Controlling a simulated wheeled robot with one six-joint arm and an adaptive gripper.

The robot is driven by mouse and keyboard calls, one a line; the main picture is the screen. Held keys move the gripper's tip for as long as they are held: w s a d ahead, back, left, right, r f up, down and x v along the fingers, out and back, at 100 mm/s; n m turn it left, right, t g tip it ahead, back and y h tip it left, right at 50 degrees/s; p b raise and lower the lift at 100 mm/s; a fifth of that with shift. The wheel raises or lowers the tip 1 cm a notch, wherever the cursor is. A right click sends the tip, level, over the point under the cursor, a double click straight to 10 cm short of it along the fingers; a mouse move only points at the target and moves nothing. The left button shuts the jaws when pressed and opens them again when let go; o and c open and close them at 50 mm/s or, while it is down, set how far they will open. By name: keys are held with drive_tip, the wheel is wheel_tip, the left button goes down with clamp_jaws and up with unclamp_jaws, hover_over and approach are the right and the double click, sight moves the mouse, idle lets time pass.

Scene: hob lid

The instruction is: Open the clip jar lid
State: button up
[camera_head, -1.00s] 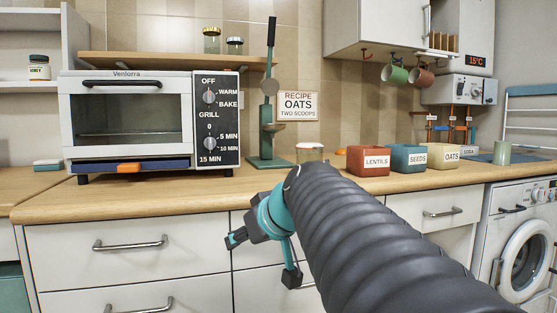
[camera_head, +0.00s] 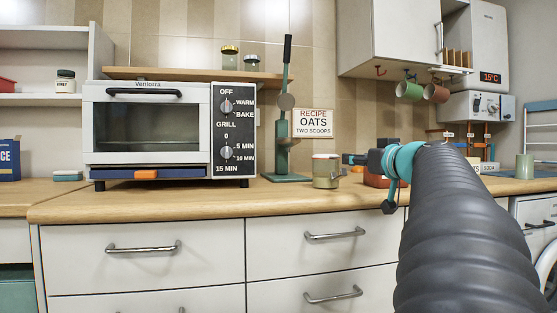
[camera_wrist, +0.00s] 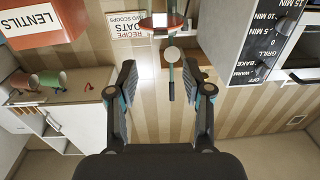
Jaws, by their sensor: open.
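The clip jar (camera_head: 326,172) stands upright on the wooden counter, right of the green lever press. It is a small greenish jar with a thin reddish band near its top, and its lid looks closed. The clip is too small to make out. My gripper (camera_head: 368,183) is right of the jar at about its height, with its fingers apart. In the wrist view my gripper (camera_wrist: 159,70) is open and empty. That view is upside down, and a red-rimmed thing (camera_wrist: 160,21), probably the jar, shows at its top edge beyond the fingertips.
The green press (camera_head: 284,150) stands behind the jar, with the white oven (camera_head: 146,128) to its left. The red lentils box (camera_wrist: 44,30) is near my gripper and mostly hidden by it in the head view. Mugs (camera_head: 409,90) hang above. The counter's front strip (camera_head: 200,200) is clear.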

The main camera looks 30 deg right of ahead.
sight(337, 158)
drive_tip(key=w, duration=0.3)
drive_tip(key=w+d, duration=0.1)
drive_tip(key=w, duration=0.6)
drive_tip(key=shift+w+d+p, duration=0.2)
drive_tip(key=shift+d+p, duration=0.15)
clamp_jaws()
